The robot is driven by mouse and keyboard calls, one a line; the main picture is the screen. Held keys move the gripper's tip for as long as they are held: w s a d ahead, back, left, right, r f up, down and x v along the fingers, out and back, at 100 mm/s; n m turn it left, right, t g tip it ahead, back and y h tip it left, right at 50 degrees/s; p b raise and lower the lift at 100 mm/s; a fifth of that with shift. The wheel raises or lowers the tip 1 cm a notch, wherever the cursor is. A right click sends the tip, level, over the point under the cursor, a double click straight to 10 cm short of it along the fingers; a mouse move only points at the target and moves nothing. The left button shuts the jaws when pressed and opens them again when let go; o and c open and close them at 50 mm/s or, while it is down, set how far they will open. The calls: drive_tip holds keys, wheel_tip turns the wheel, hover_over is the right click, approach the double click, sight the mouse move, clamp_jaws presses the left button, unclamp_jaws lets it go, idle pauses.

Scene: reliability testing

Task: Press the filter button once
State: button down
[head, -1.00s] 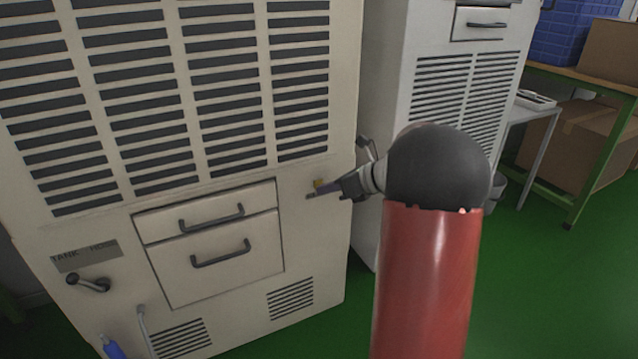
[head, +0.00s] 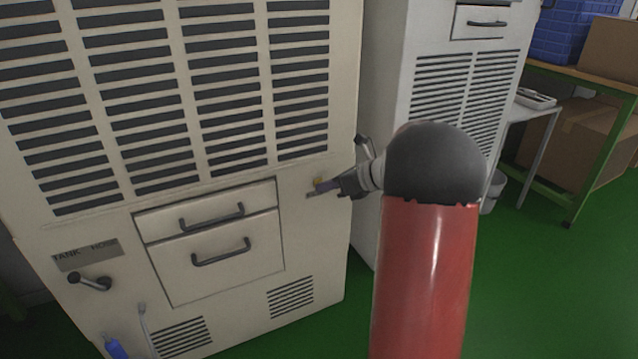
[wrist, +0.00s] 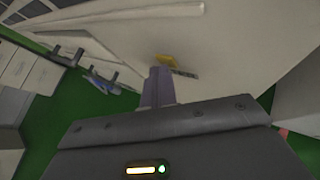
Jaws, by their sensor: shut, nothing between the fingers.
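The filter button looks like a small yellow piece (head: 318,182) on the front of the cream machine (head: 310,230), right of the drawers and under the vents. In the wrist view the yellow piece (wrist: 165,60) sits just beyond my fingertips, with a small dark label (wrist: 185,73) beside it. My gripper (head: 314,191) is shut and empty, its purple-grey fingers (wrist: 158,85) pointing at the panel close to the yellow piece. I cannot tell whether the tips touch it. The fingertips partly cover the area below it.
Two drawers with dark handles (head: 220,252) and a black knob (head: 90,282) are on the machine front, left of my gripper. A second grey-white cabinet (head: 440,90) stands to the right. A green-framed bench (head: 570,75) with boxes is at far right. Green floor is free between.

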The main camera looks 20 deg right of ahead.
drive_tip(key=shift+s, duration=0.75)
drive_tip(key=s, duration=0.5)
drive_tip(key=shift+d, duration=0.1)
idle(0.3)
idle(0.6)
